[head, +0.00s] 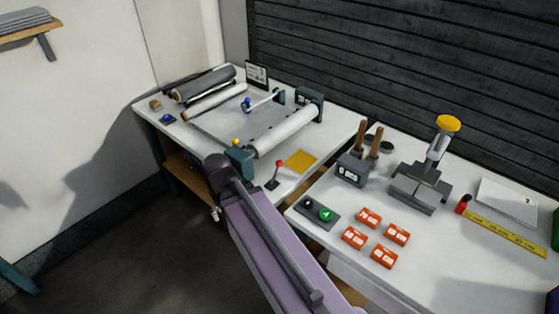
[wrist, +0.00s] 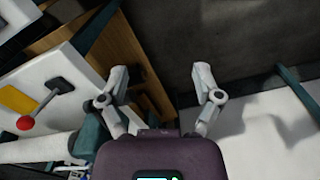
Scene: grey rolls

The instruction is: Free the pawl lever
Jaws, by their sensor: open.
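A short lever with a red knob (head: 279,164) stands on the left table by the front end of the white roll (head: 285,131). The red knob also shows in the wrist view (wrist: 25,123) at the left. A yellow knob (head: 236,142) and a blue-knobbed arm (head: 247,104) sit on the roll device. None is labelled as the pawl lever, so I cannot tell which it is. My gripper (wrist: 160,76) is open and empty, beyond the table's front edge, above the floor and apart from the levers. In the head view my arm mostly hides it.
Grey rolls (head: 205,83) lie at the back left of the table. A yellow square (head: 301,160) lies near the red-knobbed lever. The right table holds a press (head: 420,190), a control box (head: 316,211) and several orange blocks (head: 369,217). The floor (head: 110,240) at left is clear.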

